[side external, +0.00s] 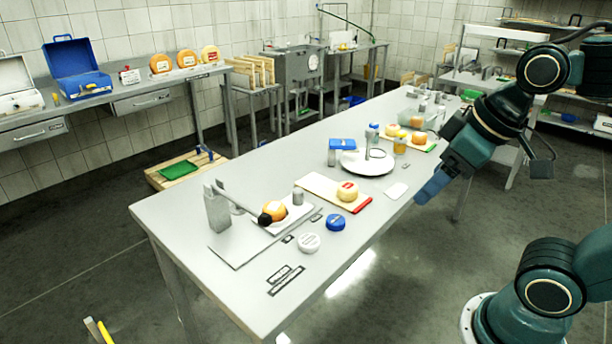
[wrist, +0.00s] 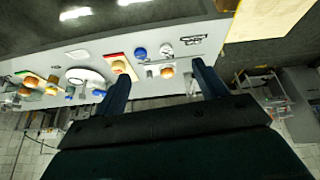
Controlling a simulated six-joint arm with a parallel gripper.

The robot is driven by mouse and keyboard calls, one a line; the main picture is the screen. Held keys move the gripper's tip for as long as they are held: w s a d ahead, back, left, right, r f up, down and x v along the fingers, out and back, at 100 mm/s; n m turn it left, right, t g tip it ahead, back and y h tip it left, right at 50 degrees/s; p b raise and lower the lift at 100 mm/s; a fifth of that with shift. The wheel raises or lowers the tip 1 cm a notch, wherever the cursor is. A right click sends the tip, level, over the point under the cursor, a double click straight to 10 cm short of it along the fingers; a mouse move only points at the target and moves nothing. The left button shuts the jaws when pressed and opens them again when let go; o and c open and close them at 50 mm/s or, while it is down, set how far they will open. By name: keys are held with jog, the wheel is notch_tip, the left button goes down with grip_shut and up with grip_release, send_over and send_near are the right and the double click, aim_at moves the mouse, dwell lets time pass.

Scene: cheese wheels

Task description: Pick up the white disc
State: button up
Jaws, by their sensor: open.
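The white disc (side external: 309,243) lies flat near the front edge of the grey table, left of a blue disc (side external: 335,222). The white disc also shows in the wrist view (wrist: 166,49), next to the blue disc (wrist: 140,53). My gripper (side external: 432,188) is in the air past the table's front edge, to the right of the discs and well apart from them. In the wrist view its two fingers (wrist: 160,85) are spread with nothing held between them.
On the table (side external: 240,277) stand a cutting board with a cheese (side external: 347,191), a slicer with an orange cheese (side external: 275,210), a white round plate (side external: 367,163) and a grey upright block (side external: 217,207). Dark flat pieces (side external: 286,280) lie at the near end. The air above the discs is clear.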

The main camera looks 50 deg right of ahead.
jog(key=w+n+g, duration=0.2)
jog(key=w+n, duration=0.2)
jog(key=w, duration=0.3)
jog(key=n+g, duration=0.3)
jog(key=n, duration=0.8)
send_over(309, 240)
notch_tip(309, 240, down, 13)
jog(key=shift+s+f, duration=0.15)
jog(key=shift+f, duration=3.95)
jog(key=shift+f, duration=0.1)
jog(key=shift+f, duration=2.5)
jog(key=c, duration=1.1)
